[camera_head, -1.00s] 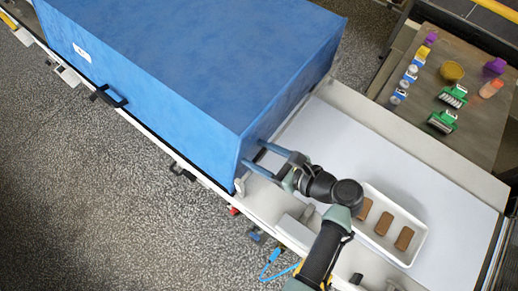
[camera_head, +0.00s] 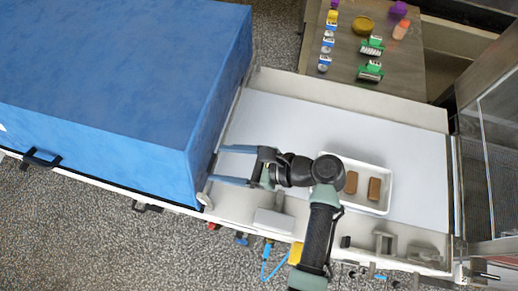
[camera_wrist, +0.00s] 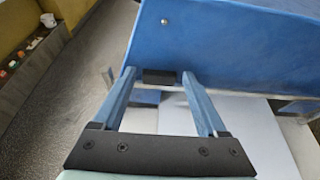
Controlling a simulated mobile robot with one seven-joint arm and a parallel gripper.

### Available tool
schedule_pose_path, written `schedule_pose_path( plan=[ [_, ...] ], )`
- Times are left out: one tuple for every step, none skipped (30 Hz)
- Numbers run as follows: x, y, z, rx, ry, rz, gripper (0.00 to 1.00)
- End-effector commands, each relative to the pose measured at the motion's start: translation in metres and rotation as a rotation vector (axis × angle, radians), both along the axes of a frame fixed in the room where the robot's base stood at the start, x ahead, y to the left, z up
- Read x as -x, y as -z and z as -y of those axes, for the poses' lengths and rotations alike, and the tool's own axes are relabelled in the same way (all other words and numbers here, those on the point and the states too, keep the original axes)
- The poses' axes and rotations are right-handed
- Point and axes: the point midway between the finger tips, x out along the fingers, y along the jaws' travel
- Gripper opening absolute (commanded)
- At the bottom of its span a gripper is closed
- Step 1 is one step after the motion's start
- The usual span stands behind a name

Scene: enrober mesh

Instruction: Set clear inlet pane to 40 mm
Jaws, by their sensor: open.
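The blue hood (camera_head: 215,105) stands over the left part of the white belt (camera_head: 300,125). My gripper (camera_head: 217,164) points left at the hood's right end face, with its two blue fingers spread apart. In the wrist view, my gripper (camera_wrist: 158,75) has its fingertips close to the lower edge of the hood face (camera_wrist: 235,50). A small dark block (camera_wrist: 160,77) shows between the fingertips; I cannot tell whether they touch it. The clear inlet pane cannot be made out for certain, nor its height or any scale.
A white tray (camera_head: 376,205) with brown bars (camera_head: 374,188) lies on the belt under my arm. A side table (camera_head: 390,68) behind holds green-handled tools (camera_head: 371,46), small bottles and a yellow bowl (camera_head: 363,25). A glazed, metal-framed enclosure (camera_head: 490,140) stands at the right.

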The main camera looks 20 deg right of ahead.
Motion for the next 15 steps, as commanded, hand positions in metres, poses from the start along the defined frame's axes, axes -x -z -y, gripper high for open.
schedule_pose_path(
  plan=[
    [0.007, -0.002, 0.01, 0.003, 0.005, 0.003, 0.75],
    [0.01, -0.005, 0.016, 0.003, 0.005, 0.002, 0.75],
    [0.015, -0.008, 0.023, 0.002, 0.005, 0.003, 0.75],
    [0.019, -0.011, 0.028, 0.002, 0.005, 0.003, 0.75],
    [0.023, -0.013, 0.032, 0.002, 0.005, 0.003, 0.75],
    [0.027, -0.017, 0.039, 0.002, 0.004, 0.005, 0.75],
    [0.03, -0.019, 0.043, 0.001, 0.004, 0.004, 0.75],
    [0.033, -0.022, 0.046, 0.0, 0.004, 0.003, 0.75],
    [0.037, -0.024, 0.051, 0.001, 0.004, 0.004, 0.75],
    [0.039, -0.027, 0.054, 0.0, 0.003, 0.004, 0.75],
    [0.041, -0.028, 0.057, 0.0, 0.003, 0.004, 0.75],
    [0.043, -0.03, 0.06, 0.001, 0.002, 0.004, 0.75],
    [0.045, -0.031, 0.062, 0.0, 0.002, 0.004, 0.75],
    [0.046, -0.032, 0.064, 0.0, 0.002, 0.004, 0.75],
    [0.048, -0.033, 0.065, 0.0, 0.0, 0.003, 0.75]
  ],
)
